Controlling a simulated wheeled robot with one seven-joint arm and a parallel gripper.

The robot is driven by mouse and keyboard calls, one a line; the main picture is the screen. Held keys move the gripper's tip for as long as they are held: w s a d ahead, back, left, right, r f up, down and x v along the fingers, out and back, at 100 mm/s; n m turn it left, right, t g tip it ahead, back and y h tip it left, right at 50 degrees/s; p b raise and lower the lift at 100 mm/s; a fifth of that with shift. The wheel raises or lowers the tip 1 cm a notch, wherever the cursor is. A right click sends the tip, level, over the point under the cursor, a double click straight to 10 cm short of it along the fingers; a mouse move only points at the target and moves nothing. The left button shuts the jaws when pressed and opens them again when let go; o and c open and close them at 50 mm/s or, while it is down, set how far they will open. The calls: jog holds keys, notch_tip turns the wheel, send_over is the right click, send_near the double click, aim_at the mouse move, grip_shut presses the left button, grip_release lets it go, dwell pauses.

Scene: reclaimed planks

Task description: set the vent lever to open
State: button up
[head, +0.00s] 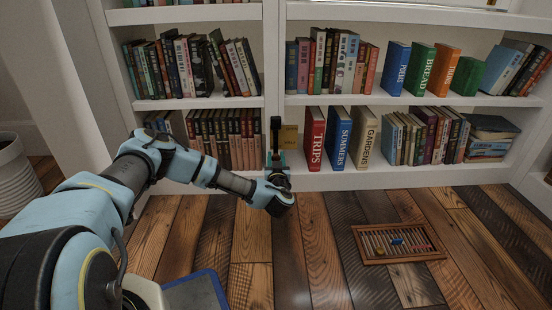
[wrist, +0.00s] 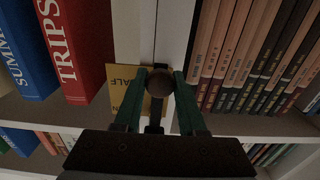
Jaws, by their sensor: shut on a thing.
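The vent lever (head: 276,132) shows in the head view as a dark upright piece at the white shelf divider. A yellow plate (head: 289,137) stands beside it on the right. In the wrist view the plate (wrist: 121,82) carries dark lettering that seems to read HALF. My gripper (head: 278,162) is at the lower part of the lever. In the wrist view its two green fingers are shut on a dark round knob (wrist: 158,82), with a dark stem below it. My gripper hides part of the lever, and I cannot tell its exact angle or any open mark.
Red TRIPS (head: 314,139), blue SUMMERS (head: 337,140) and cream GARDENS (head: 364,139) books stand right of the lever. A row of brown books (head: 226,137) stands close on its left. A wooden-framed rack with coloured pieces (head: 397,242) lies on the plank floor.

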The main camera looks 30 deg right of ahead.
grip_shut()
dwell(0.7)
